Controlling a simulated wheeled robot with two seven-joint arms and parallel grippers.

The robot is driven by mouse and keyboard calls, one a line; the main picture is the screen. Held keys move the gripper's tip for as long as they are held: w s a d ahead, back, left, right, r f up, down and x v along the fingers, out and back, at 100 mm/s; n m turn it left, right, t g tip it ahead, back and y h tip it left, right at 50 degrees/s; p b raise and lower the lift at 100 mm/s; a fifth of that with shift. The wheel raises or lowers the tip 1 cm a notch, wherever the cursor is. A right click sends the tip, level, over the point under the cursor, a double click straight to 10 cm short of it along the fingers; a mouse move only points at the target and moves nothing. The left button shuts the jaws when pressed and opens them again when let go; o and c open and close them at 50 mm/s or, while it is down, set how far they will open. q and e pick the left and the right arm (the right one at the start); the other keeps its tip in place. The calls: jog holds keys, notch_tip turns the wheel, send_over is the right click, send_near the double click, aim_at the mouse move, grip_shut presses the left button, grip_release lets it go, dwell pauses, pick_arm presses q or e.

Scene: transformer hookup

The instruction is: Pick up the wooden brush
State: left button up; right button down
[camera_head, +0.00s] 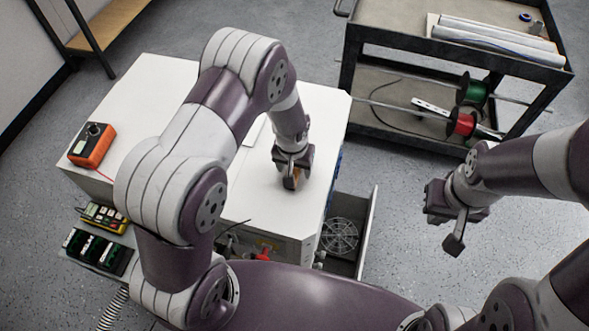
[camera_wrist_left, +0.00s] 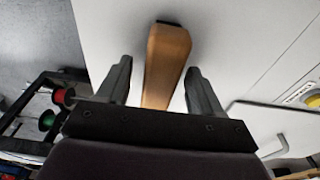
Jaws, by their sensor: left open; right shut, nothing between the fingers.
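The wooden brush shows in the left wrist view as a brown wooden handle (camera_wrist_left: 166,62) standing out between the two fingers. My left gripper (camera_wrist_left: 158,85) is open, with one finger on each side of the handle and a visible gap to each. In the head view my left gripper (camera_head: 292,180) is low over the white cabinet top, and a small brown part of the brush (camera_head: 294,174) shows at its fingers. The rest of the brush is hidden by the gripper. My right gripper (camera_head: 455,240) is shut and empty, over the floor at the right.
The white cabinet top (camera_head: 150,85) is mostly clear, with an orange meter (camera_head: 92,145) at its left. An open drawer or panel with a fan grille (camera_head: 340,236) is at its front right. A black cart (camera_head: 385,40) with red and green spools stands at the back right.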

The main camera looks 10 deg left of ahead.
pick_arm(q)
jog(key=c, duration=1.2)
jog(key=shift+r, duration=0.3)
notch_tip(320, 180, up, 3)
jog(key=shift+r+b, duration=0.2)
jog(key=shift+b, duration=0.15)
jog(key=d+r, duration=0.2)
jog(key=d, duration=0.1)
jog(key=s+d+r+b, duration=0.1)
jog(key=d+r, duration=0.2)
jog(key=d, duration=0.1)
jog(key=s+d+r+b, duration=0.1)
jog(key=d+r, duration=0.1)
jog(key=d, duration=0.2)
jog(key=shift+s+d+r, duration=0.1)
jog(key=shift+d+r, duration=0.15)
